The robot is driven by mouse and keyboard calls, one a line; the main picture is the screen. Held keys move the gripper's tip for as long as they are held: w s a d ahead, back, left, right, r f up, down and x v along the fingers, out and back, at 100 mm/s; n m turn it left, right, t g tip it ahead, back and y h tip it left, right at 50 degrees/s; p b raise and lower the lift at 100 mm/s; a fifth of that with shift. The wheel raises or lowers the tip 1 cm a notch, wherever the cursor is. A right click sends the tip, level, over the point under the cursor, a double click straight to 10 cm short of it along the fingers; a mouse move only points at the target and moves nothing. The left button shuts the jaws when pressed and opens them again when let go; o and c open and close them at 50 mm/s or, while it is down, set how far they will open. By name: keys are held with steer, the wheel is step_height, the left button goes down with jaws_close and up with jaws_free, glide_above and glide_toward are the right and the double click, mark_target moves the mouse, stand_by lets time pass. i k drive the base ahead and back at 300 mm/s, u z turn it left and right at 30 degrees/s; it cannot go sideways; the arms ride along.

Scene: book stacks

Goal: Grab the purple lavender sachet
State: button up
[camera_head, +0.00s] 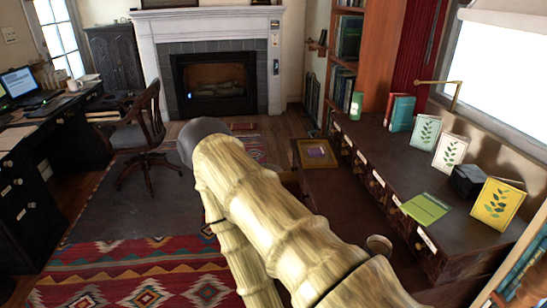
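A small flat purple item (316,152), which looks like the lavender sachet, lies in a shallow tray with a yellowish rim (304,165). The tray rests on a low dark brown surface (335,190) right of the picture's middle. My arm, in a pale bamboo-like pattern, crosses the lower middle of the view and rises toward a grey joint left of the tray. My gripper cannot be made out; only arm links show. The sachet is in plain sight, with the arm to its left and nearer the camera.
A long dark cabinet (400,170) on the right bears leaf-print cards, including a yellow one (497,204), a flat green card (425,208), teal books (401,113) and a black box (467,180). A desk (20,130) and chair (150,130) stand left. Patterned rug covers the floor.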

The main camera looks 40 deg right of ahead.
mark_target(313, 152)
steer(key=u, duration=0.2)
steer(key=i, duration=2.1)
steer(key=z, duration=1.45)
steer(key=i, duration=0.5)
steer(key=z, duration=0.5)
